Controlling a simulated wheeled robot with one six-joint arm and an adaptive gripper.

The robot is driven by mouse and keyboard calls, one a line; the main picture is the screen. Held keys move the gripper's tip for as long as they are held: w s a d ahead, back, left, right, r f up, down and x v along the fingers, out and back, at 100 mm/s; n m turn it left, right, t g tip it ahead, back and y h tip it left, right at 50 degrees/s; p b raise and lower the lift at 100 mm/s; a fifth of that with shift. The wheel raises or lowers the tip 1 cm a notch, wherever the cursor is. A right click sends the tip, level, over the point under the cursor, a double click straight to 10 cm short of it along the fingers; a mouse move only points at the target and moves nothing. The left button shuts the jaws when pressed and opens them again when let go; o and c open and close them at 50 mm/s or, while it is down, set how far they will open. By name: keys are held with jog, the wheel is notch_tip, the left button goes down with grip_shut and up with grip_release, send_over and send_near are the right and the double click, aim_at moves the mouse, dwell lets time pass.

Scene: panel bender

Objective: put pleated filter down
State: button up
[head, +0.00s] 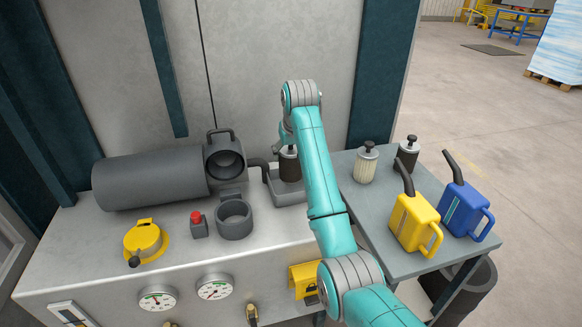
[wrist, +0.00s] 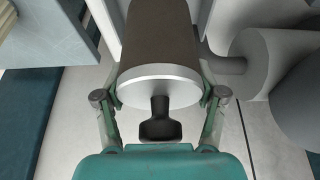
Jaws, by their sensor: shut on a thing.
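My gripper (wrist: 160,96) is shut on a dark brown filter with a silver end cap and a black knob (wrist: 160,65). In the head view the held filter (head: 289,167) is upright at the grey drip tray (head: 291,197) on the machine's ledge; its lower end is in or just above the tray, and I cannot tell if it touches. My arm partly hides the gripper and the tray. A pale pleated filter with a black knob (head: 365,168) stands on the grey side table (head: 375,212). Another dark filter (head: 407,155) stands behind the yellow can.
The grey cylindrical housing (head: 150,178) with its open round mouth (head: 227,166) lies left of the tray. In front are a grey ring holder (head: 234,220), a red button (head: 196,217) and a yellow cap (head: 146,241). Yellow (head: 412,222) and blue (head: 462,210) cans crowd the side table's right.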

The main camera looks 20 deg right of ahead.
aim_at(289, 165)
jog(key=shift+f, duration=2.2)
jog(key=shift+f, duration=0.1)
jog(key=o, duration=1.3)
